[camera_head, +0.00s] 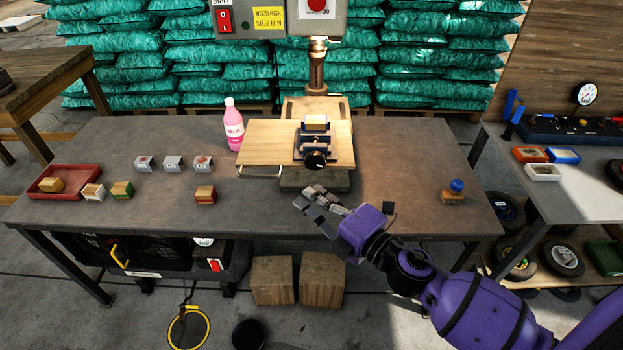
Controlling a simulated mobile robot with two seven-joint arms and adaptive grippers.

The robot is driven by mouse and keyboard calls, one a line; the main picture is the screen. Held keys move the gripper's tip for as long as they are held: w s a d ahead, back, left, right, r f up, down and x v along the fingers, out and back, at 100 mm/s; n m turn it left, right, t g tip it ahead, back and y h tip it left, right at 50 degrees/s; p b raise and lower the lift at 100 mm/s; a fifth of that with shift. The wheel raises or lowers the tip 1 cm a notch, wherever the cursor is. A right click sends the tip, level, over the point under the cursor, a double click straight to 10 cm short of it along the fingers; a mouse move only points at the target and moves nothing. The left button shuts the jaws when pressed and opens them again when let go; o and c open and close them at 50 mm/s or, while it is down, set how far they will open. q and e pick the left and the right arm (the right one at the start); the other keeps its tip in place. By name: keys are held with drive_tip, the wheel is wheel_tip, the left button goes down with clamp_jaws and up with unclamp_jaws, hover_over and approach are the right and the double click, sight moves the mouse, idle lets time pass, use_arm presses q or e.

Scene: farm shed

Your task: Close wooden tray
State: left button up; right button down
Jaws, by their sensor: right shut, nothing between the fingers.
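The wooden tray (262,145) is a flat light-wood board under the drill press on the workbench. It reaches out to the left of the press base and has a thin metal handle (259,174) along its front left edge. A dark clamp (326,147) holding a small wooden block (316,122) stands over the tray's right part and hides some of it. My right gripper (305,198) is shut and empty, in front of the tray and to the right of its handle, seemingly apart from it. My left gripper is not in view.
A pink bottle (233,124) stands at the tray's left edge. Several small blocks and a red tray (50,183) are on the left of the bench (130,220). A brush with a blue knob (454,192) stands at the right. The bench between brush and press is mostly clear.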

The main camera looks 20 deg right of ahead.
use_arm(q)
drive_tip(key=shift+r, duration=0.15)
use_arm(e)
drive_tip(key=shift+w+d, duration=0.15)
drive_tip(key=shift+w, duration=2.5)
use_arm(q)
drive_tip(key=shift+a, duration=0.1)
use_arm(e)
drive_tip(key=shift+d+f, duration=0.1)
